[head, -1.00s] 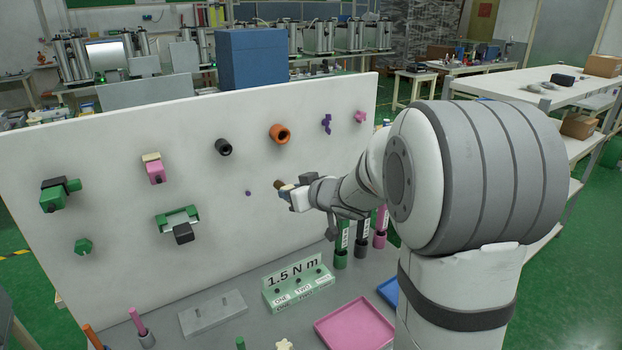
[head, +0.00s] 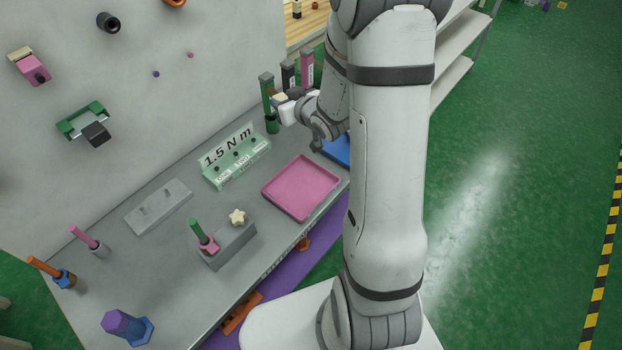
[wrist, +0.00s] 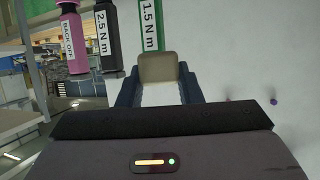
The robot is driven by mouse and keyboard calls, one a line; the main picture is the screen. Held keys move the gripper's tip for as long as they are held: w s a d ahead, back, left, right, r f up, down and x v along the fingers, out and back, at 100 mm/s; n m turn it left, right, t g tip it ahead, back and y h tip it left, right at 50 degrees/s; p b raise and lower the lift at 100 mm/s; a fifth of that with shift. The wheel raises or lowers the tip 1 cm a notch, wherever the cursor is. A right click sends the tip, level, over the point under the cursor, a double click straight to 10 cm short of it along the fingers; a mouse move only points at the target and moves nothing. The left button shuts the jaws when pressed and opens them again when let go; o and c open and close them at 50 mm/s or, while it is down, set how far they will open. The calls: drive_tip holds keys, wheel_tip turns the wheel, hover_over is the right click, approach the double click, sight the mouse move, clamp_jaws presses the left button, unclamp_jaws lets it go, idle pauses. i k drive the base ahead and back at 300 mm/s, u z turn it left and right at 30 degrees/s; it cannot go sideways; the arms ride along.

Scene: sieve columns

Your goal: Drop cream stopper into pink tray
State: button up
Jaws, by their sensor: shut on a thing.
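The cream stopper (wrist: 158,67) looks tan in the wrist view and sits between the two dark blue fingers. My gripper (head: 280,97) is shut on it, held above the right part of the bench, in front of the upright labelled handles in the head view. The stopper is small and partly hidden there. The pink tray (head: 300,188) lies flat on the bench near its front edge, below my gripper in the picture. Its floor is bare. The wrist view does not show the tray.
Green, black and pink labelled handles (head: 287,74) stand behind my gripper. A green 1.5 N m stand (head: 235,160) is left of the tray, and a blue tray (head: 337,149) is partly behind my arm. A grey block (head: 229,245) carries a cream star piece (head: 237,216).

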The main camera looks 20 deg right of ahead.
sight(305, 183)
drive_tip(key=z, duration=0.55)
drive_tip(key=k, duration=0.45)
drive_tip(key=z, duration=0.15)
